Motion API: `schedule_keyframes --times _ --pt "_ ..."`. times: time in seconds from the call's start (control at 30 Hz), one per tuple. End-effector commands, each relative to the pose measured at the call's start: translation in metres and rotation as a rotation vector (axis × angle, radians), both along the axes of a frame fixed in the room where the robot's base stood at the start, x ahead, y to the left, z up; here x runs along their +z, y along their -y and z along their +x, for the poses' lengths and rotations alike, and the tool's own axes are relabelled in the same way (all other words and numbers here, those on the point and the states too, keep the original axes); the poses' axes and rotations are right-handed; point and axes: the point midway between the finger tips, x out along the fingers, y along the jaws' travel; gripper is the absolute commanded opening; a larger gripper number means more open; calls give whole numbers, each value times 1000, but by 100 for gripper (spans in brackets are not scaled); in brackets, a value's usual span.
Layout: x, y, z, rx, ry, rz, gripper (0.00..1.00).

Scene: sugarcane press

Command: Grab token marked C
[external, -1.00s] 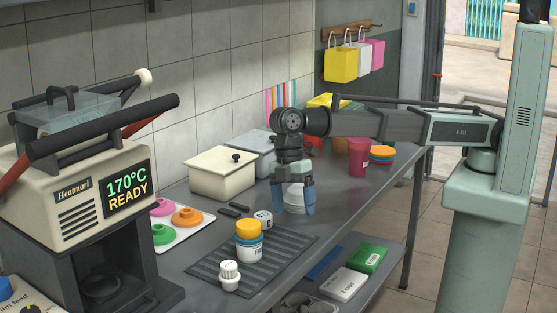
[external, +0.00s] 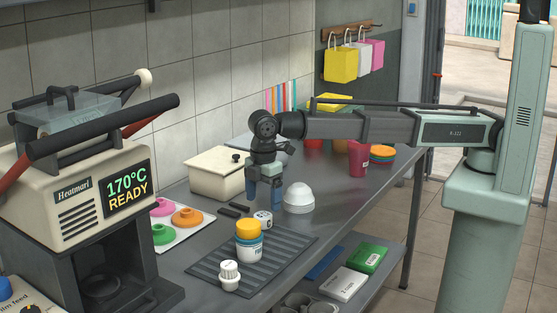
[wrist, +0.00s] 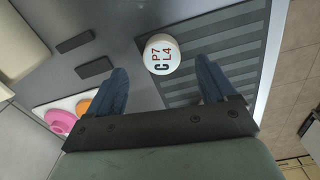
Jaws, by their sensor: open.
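A small round white token (external: 263,219) stands on the table at the edge of the striped mat. In the wrist view, the token shows between and just beyond the fingertips of my gripper (wrist: 162,68).
The dark striped mat (external: 215,268) holds a yellow-lidded cup (external: 249,240) and a white knobbed piece (external: 229,275). A white dome (external: 299,198) stands to the right. Two dark bars (external: 239,208), a cream lidded box (external: 215,180) and a tray of coloured rings (external: 187,217) lie left.

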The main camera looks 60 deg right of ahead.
Motion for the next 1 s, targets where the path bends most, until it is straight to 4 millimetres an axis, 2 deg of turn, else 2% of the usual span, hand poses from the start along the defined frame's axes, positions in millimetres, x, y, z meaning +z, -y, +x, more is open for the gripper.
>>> schedule_keyframes --times 0.27,0.6,0.87,1.0 --pt "-13 1 -1 0 -1 -1 84" --pt "-52 1 -1 0 0 0 84" --pt "-55 1 -1 0 1 1 84" --pt "-55 1 -1 0 1 1 71"
